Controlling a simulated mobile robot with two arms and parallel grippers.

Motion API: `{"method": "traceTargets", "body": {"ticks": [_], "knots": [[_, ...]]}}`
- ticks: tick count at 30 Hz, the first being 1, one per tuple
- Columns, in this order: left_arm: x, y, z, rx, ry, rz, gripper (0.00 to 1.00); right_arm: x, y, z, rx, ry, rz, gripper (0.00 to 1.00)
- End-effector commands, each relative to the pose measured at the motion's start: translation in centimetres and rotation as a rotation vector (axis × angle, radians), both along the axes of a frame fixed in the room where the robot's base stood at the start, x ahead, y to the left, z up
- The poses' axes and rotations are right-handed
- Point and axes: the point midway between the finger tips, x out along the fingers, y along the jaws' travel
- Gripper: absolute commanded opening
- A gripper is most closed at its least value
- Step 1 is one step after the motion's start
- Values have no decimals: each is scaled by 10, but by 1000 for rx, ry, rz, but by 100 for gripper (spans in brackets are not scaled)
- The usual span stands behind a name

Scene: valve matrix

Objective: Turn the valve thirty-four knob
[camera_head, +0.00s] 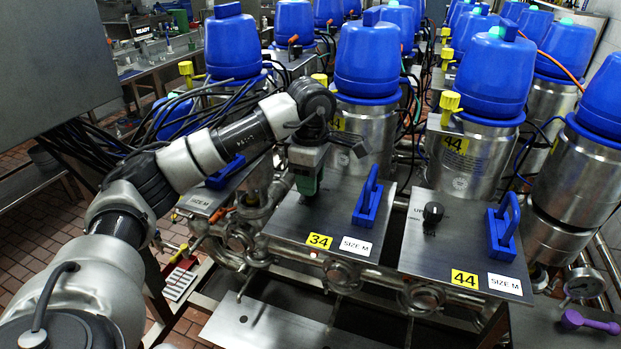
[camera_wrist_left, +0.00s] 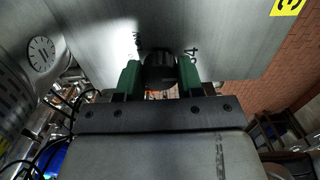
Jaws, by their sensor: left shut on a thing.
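The valve thirty-four plate (camera_head: 335,212) is a grey metal panel with a yellow "34" label (camera_head: 319,241) and a white "SIZE M" label at its front edge. My left gripper (camera_head: 307,188) reaches down from above onto the far left part of this plate. In the left wrist view, the black knob (camera_wrist_left: 160,68) sits between the two green fingers of my left gripper (camera_wrist_left: 160,80), which are shut on it. In the head view the gripper hides the knob. My right gripper is not in view.
A blue handle (camera_head: 368,203) stands upright on the same plate, right of my gripper. The neighbouring plate "44" (camera_head: 455,245) has its own black knob (camera_head: 433,213) and blue handle (camera_head: 502,228). Blue-capped steel valves (camera_head: 367,60) stand close behind. A purple tool (camera_head: 590,321) lies at the lower right.

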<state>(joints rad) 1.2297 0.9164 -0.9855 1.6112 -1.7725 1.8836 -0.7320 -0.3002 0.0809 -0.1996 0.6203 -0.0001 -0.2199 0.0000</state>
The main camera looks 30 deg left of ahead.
Motion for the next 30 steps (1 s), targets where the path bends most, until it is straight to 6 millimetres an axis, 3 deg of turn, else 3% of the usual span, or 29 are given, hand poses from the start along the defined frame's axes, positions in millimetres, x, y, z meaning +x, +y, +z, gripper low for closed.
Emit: {"method": "traceTargets", "body": {"ticks": [1,2,6,18,26,30], "knots": [[1,1,2,1,-4,1,14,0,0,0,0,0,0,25],[1,1,2,1,-4,1,40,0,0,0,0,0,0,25],[0,1,2,1,-3,1,62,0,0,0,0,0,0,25],[1,0,8,1,-3,0,63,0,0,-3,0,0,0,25],[1,0,58,-1,-8,0,63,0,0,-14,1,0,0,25],[1,1,85,2,-7,2,63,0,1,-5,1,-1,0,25]]}}
